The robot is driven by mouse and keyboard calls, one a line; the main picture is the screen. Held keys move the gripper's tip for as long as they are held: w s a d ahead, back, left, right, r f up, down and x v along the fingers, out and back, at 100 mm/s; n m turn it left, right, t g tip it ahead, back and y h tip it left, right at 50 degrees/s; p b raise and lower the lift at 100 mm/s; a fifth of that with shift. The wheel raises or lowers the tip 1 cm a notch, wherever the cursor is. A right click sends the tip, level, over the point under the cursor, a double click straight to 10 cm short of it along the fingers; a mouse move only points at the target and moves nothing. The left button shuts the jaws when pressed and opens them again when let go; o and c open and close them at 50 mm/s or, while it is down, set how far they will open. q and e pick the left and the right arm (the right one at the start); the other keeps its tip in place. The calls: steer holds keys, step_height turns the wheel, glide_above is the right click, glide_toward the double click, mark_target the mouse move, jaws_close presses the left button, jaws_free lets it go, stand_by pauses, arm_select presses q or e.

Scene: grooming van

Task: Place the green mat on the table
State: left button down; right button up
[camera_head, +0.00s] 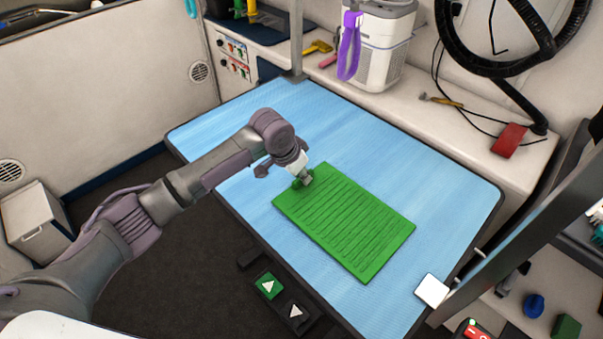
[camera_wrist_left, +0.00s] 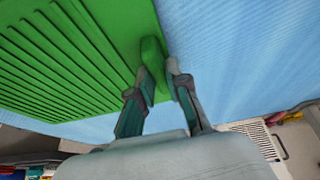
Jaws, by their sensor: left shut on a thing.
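The green mat (camera_head: 345,220) is a ribbed rectangle over the blue table (camera_head: 400,170), near its front edge; I cannot tell if its whole underside touches the top. My left gripper (camera_head: 303,180) is at the mat's far left corner, shut on a raised green tab there. In the left wrist view the two fingers (camera_wrist_left: 160,85) close around the tab of the mat (camera_wrist_left: 70,50), with the blue table (camera_wrist_left: 240,50) beyond. My right gripper is not in view.
A white appliance (camera_head: 375,45) with a purple strap stands on the back counter (camera_head: 455,120). A white card-like square (camera_head: 432,290) is at the table's right front corner. A grey post (camera_head: 520,235) rises at right. The table's right and back parts are clear.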

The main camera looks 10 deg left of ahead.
arm_select(q)
steer(key=c, duration=1.1)
jaws_free()
steer(key=shift+c, duration=0.2)
steer(key=shift+r, duration=0.1)
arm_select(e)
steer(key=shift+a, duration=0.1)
arm_select(q)
steer(key=shift+s+a+r, duration=0.1)
steer(key=shift+a+r, duration=0.05)
steer(key=shift+r, duration=0.2)
steer(key=v, duration=1.1)
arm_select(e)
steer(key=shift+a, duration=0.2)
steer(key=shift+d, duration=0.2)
